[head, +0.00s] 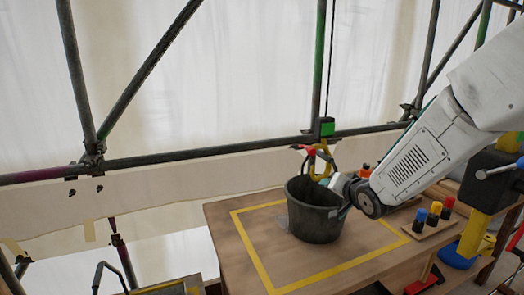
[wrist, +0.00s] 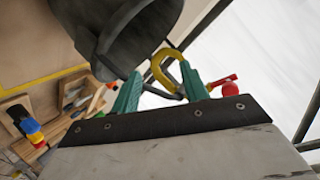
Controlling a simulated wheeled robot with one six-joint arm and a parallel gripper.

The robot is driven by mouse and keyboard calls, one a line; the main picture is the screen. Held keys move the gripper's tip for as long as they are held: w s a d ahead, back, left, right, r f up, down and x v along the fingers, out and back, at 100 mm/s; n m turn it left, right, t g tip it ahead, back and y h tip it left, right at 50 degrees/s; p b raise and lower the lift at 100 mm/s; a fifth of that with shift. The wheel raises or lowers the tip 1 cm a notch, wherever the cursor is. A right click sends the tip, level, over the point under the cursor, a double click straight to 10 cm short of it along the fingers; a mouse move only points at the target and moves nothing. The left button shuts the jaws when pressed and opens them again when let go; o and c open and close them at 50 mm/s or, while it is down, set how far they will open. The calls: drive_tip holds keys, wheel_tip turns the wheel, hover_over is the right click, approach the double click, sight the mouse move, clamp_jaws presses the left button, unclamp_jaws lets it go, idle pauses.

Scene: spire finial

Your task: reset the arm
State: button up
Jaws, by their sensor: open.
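My arm reaches in from the right in the head view. My gripper (head: 338,184) is at the right rim of a black bucket (head: 314,222). In the wrist view my gripper (wrist: 160,74) shows two green fingers standing apart, so it is open. A yellow hook (wrist: 158,62) shows between and beyond the fingers. I cannot tell whether it touches them. In the head view the yellow hook (head: 322,165) hangs above the bucket's rim. The bucket (wrist: 120,30) also shows at the top of the wrist view.
The bucket stands on a wooden table (head: 222,222) inside a yellow taped outline (head: 262,262). A rack of coloured pegs (head: 433,218) stands to the right. A rope with a green block (head: 327,127) hangs above, in front of scaffold pipes (head: 220,153). The table's left front is clear.

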drive_tip(key=s+d+n+g+h, duration=0.2)
drive_tip(key=s+g, duration=0.3)
drive_tip(key=s, duration=0.8)
drive_tip(key=s+d+n+g+h, duration=0.15)
drive_tip(key=s+g, duration=0.45)
drive_tip(key=s, duration=0.7)
drive_tip(key=s+a+r+n, duration=0.1)
drive_tip(key=s+r, duration=0.2)
drive_tip(key=s, duration=0.4)
drive_tip(key=s+a+r+n+y, duration=0.1)
drive_tip(key=s+r, duration=0.2)
drive_tip(key=s, duration=0.3)
drive_tip(key=shift+s+a+r+g, duration=0.15)
drive_tip(key=shift+s+a+g, duration=0.15)
drive_tip(key=shift+s+a, duration=0.1)
